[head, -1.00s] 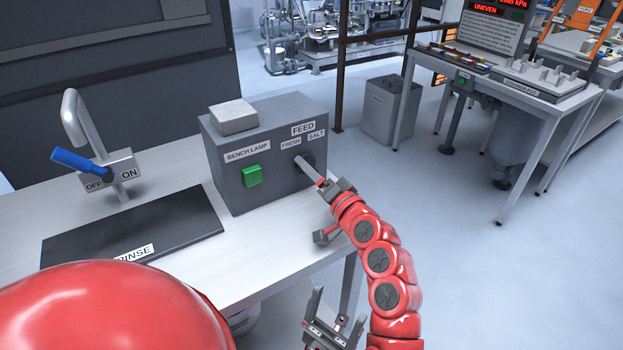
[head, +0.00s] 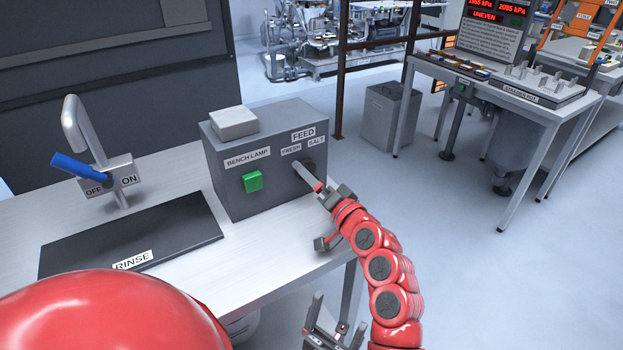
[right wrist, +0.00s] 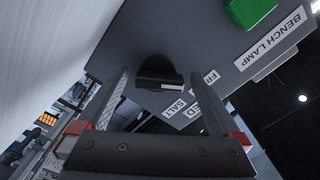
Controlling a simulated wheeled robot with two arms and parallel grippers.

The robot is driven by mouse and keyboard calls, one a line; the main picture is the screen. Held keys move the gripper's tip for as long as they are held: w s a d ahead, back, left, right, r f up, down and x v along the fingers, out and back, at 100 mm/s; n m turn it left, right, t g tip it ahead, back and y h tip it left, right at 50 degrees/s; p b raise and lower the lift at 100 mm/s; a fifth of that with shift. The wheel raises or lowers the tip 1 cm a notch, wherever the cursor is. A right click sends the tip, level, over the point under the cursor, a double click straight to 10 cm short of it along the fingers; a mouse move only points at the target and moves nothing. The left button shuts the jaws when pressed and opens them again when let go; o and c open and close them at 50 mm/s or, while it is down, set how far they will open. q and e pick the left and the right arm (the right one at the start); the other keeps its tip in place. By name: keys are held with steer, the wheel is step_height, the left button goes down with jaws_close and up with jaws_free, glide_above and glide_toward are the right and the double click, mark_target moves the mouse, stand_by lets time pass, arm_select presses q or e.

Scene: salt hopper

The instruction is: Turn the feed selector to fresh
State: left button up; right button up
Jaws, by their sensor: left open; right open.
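The feed selector (head: 308,163) is a dark round knob on the front of a grey box (head: 265,205), under the FEED label with FRESH at left and SALT at right. The right wrist view shows its dark raised bar (right wrist: 160,80); I cannot tell which label it points to. My right gripper (head: 302,169) is at the selector. In the right wrist view its open fingers (right wrist: 160,70) lie on either side of the knob; contact cannot be told. The finger partly hides the knob in the head view. My left gripper (head: 328,325) is open and empty, low in front of the bench.
A green BENCH LAMP button (head: 252,181) is left of the selector, and a pale block (head: 234,123) sits on the box. At left are a tap with a blue lever (head: 78,164) and a dark RINSE mat (head: 135,235). Open floor lies right of the bench.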

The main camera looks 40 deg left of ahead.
steer(key=v, duration=1.7)
steer(key=shift+b, duration=0.4)
steer(key=shift+d, duration=0.15)
